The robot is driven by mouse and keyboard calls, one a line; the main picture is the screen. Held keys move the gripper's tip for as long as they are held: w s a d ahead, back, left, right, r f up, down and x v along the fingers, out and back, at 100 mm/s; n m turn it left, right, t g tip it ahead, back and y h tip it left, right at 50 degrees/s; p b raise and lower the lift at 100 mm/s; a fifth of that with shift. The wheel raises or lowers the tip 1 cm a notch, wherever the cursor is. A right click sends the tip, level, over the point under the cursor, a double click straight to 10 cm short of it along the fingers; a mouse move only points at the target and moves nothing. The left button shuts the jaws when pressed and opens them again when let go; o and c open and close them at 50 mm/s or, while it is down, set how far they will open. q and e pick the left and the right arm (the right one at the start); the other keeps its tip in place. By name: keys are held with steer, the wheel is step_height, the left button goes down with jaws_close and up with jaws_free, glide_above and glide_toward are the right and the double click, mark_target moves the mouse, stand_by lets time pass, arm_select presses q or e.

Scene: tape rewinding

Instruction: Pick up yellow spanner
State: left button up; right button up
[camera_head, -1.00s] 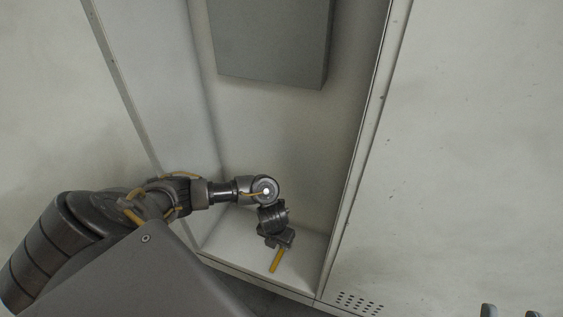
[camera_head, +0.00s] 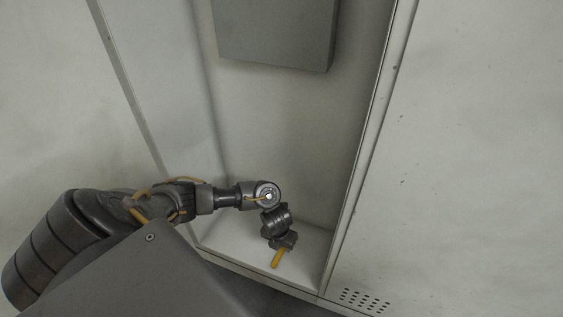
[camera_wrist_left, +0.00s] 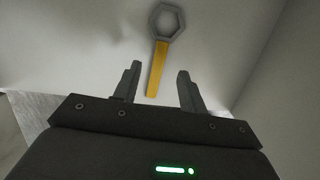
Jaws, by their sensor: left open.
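The yellow spanner (camera_head: 278,258) lies on the white floor of the tall recess, partly hidden by my left gripper (camera_head: 284,246) in the head view. In the left wrist view the spanner (camera_wrist_left: 158,72) shows a yellow handle and a grey ring-shaped head at the far end. My left gripper (camera_wrist_left: 156,88) is open, with one finger on each side of the handle's near end. I cannot tell how far the fingertips are above the spanner. My right gripper is not in view.
The recess floor (camera_head: 300,268) is bounded by a left wall (camera_head: 165,90) and a right frame edge (camera_head: 370,150). A grey box (camera_head: 275,35) is mounted higher in the recess. A vent grille (camera_head: 365,300) sits at the lower right.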

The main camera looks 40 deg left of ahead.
mark_target(281, 250)
arm_select(q)
steer(key=shift+w+a+f+b, duration=0.15)
steer(key=shift+f+b, duration=0.35)
steer(key=shift+f, duration=0.45)
steer(key=shift+w+a+f+b, duration=0.1)
steer(key=shift+f+b, duration=0.35)
steer(key=shift+f, duration=0.5)
steer(key=shift+f, duration=0.1)
steer(key=shift+c, duration=0.3)
jaws_close()
